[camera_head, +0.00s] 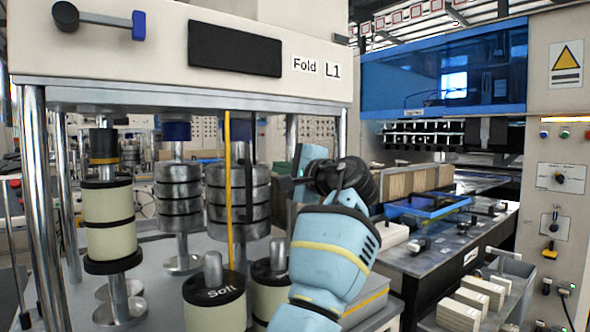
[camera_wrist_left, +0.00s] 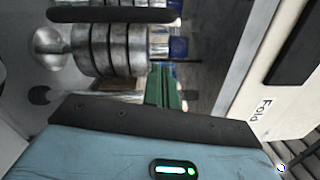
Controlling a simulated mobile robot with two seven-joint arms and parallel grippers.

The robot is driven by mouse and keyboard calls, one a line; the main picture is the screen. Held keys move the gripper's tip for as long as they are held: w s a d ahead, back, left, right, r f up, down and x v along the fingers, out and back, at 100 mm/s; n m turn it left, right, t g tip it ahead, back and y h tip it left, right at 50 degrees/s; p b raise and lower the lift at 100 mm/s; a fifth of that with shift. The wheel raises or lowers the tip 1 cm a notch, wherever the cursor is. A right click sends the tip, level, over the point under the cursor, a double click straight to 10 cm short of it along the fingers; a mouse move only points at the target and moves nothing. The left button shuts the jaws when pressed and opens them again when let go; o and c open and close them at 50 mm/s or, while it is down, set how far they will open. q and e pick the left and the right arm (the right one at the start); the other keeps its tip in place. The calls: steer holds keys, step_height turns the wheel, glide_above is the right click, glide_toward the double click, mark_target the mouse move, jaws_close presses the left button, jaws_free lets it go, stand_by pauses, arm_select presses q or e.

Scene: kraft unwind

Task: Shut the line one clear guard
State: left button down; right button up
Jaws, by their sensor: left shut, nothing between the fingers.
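The Fold L1 machine (camera_head: 170,50) stands at the left in the head view, with its label also in the wrist view (camera_wrist_left: 262,110). A thin yellow upright strip (camera_head: 228,190) and a dark upright bar (camera_head: 248,165) cross its front. The dark bar seems to be the long black bar (camera_wrist_left: 112,14) in the left wrist view. I cannot make out a clear pane there, so the guard's position is unclear. My left gripper (camera_head: 299,168) is shut and empty, to the right of the bar and apart from it in the picture. Its green fingers (camera_wrist_left: 164,88) show in the wrist view.
Metal weight stacks (camera_head: 178,195) and cream rollers (camera_head: 108,218) stand inside the frame. At the right, another machine has a clear blue cover (camera_head: 440,72), above a table with a blue tray (camera_head: 428,206).

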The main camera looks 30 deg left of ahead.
arm_select(q)
steer(key=s+a, duration=0.3)
steer(key=shift+r+p, duration=0.35)
steer(key=shift+p, duration=0.05)
steer(key=shift+a, duration=0.1)
stand_by(0.4)
